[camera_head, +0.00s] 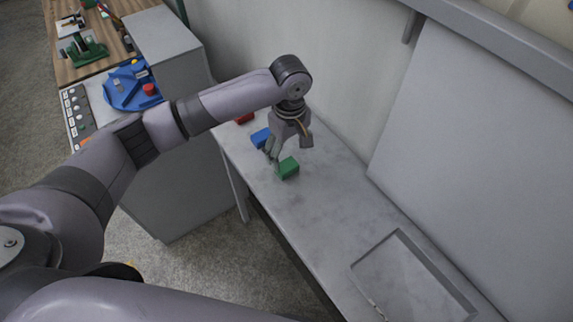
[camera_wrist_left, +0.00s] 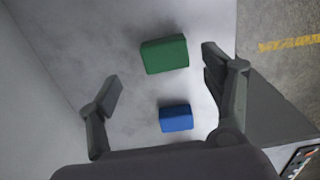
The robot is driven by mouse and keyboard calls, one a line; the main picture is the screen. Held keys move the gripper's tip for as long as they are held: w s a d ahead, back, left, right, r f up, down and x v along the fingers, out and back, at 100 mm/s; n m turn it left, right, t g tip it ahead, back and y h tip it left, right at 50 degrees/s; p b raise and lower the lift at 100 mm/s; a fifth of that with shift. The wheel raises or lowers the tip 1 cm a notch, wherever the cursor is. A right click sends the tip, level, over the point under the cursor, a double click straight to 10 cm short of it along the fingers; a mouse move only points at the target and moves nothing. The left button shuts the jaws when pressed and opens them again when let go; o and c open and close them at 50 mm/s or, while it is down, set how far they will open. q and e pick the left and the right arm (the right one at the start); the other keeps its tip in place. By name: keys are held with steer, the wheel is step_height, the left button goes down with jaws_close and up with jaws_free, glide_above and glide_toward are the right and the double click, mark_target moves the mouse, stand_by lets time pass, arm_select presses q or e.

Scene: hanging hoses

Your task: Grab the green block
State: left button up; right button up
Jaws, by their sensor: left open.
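The green block (camera_head: 288,168) lies on the grey table, just below my left gripper (camera_head: 289,148) in the head view. In the left wrist view the green block (camera_wrist_left: 164,54) lies beyond the fingertips, roughly in line with the gap between them. My left gripper (camera_wrist_left: 162,76) is open and empty, its two fingers spread wide above the table. A blue block (camera_head: 261,138) lies beside the gripper; in the left wrist view this blue block (camera_wrist_left: 176,118) sits between the fingers, nearer the palm. My right gripper is in neither view.
A red block (camera_head: 244,118) lies farther back on the table (camera_head: 330,215), partly hidden by my arm. A shallow rectangular recess (camera_head: 405,280) is at the table's near right. A wall panel stands along the right side. A grey cabinet (camera_head: 170,190) stands left of the table.

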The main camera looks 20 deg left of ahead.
mark_target(287, 165)
arm_select(q)
steer(key=shift+f, duration=0.25)
steer(key=shift+s+f, duration=0.1)
steer(key=shift+f, duration=0.15)
steer(key=f, duration=0.1)
steer(key=f+p, duration=0.1)
steer(key=f, duration=0.1)
steer(key=f+p, duration=0.1)
steer(key=shift+s+a+f, duration=0.15)
steer(key=shift+a+f, duration=0.15)
steer(key=shift+f, duration=0.1)
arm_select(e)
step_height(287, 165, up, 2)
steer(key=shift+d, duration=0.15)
arm_select(q)
steer(key=shift+c, duration=0.5)
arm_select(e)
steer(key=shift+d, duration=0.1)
arm_select(q)
steer(key=shift+c, duration=0.6)
steer(key=c, duration=1)
steer(key=shift+c, duration=0.2)
